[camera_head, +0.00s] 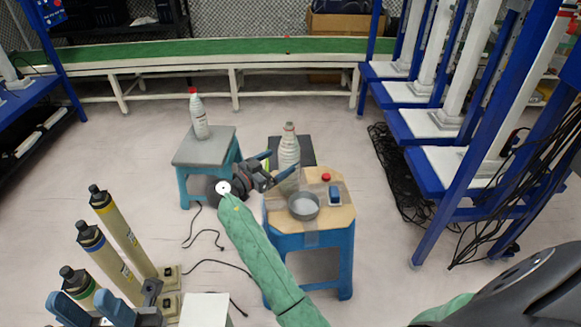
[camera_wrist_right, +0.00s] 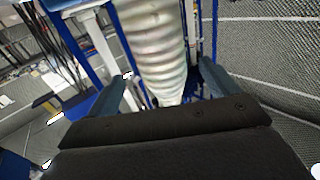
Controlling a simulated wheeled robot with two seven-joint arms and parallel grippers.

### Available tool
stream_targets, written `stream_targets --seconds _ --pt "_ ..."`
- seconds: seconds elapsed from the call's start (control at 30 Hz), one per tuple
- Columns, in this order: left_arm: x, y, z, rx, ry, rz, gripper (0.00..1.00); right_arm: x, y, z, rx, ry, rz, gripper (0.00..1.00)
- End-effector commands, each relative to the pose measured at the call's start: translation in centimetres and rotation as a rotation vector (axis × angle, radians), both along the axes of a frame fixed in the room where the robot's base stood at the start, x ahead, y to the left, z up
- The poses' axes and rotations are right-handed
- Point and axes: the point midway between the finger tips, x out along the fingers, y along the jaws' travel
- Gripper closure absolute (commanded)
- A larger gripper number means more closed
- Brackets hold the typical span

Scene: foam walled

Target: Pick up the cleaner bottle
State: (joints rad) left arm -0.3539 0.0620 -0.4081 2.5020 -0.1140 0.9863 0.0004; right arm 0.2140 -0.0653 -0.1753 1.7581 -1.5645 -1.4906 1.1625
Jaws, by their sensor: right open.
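A clear, ribbed bottle (camera_head: 289,148) with a reddish-brown cap stands upright at the back left of the wooden-topped stool (camera_head: 338,214). A second bottle, white with a red cap (camera_head: 198,118), stands on the grey stool to the left. I cannot tell which one is the cleaner. My right gripper (camera_head: 282,164) is open at the ribbed bottle. In the right wrist view the ribbed bottle (camera_wrist_right: 155,45) shows between the spread fingers (camera_wrist_right: 165,85), with gaps on both sides. My left gripper (camera_head: 91,306) is open and empty at the lower left.
Tan cylinders (camera_head: 122,232) stand at the left. Blue racks (camera_head: 440,165) stand at the right. Cables lie on the floor.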

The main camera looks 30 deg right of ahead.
Motion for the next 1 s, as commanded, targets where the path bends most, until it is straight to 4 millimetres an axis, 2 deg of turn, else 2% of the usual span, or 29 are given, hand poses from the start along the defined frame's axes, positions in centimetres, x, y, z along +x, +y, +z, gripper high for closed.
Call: stream_targets --seconds 0.2,0.37,0.7,0.97,1.0 --pt "0.0 0.0 0.0 -0.002 -0.002 -0.002 0.64 0.6 -2.0 0.1 -0.002 -0.001 -0.002 0.13" --pt "0.0 0.0 -0.1 -0.003 -0.002 -0.004 0.64 0.9 -2.9 0.0 -0.001 0.000 -0.001 0.13" --pt "0.1 -0.1 -0.3 -0.007 -0.003 -0.013 0.64 2.1 -6.9 -0.1 -0.001 0.002 0.000 0.13" --pt "0.0 -0.1 -0.2 -0.008 -0.004 -0.013 0.64 2.2 -7.2 -0.1 0.001 0.001 0.000 0.13" --pt "0.0 -0.1 -0.2 -0.007 -0.004 -0.013 0.64 2.2 -7.2 -0.1 0.001 0.001 0.000 0.21"
